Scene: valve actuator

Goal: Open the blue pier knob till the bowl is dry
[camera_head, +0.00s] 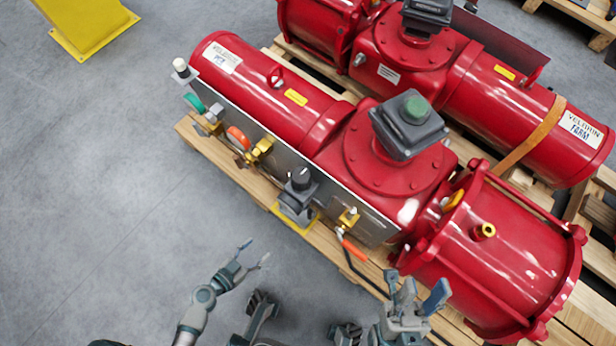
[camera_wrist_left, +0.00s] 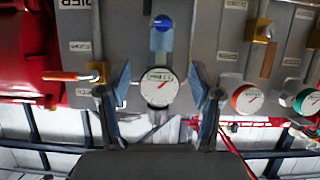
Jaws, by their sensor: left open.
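In the left wrist view a round blue knob (camera_wrist_left: 162,23) sits on a grey panel, at the top of a pale blue vertical part. A white dial gauge (camera_wrist_left: 159,87) with a red needle and black rim is below it. A "PIER" label is at the upper left. My left gripper (camera_wrist_left: 161,70) is open, its fingers on either side of the gauge and apart from the knob. In the head view my left gripper (camera_head: 252,257) is empty, in front of the panel. My right gripper (camera_head: 415,292) is open and empty, lower right. I cannot make out a bowl.
A red actuator (camera_head: 275,85) lies on a wooden pallet (camera_head: 230,165), another behind it. The floor at left is clear except for a yellow block (camera_head: 85,25).

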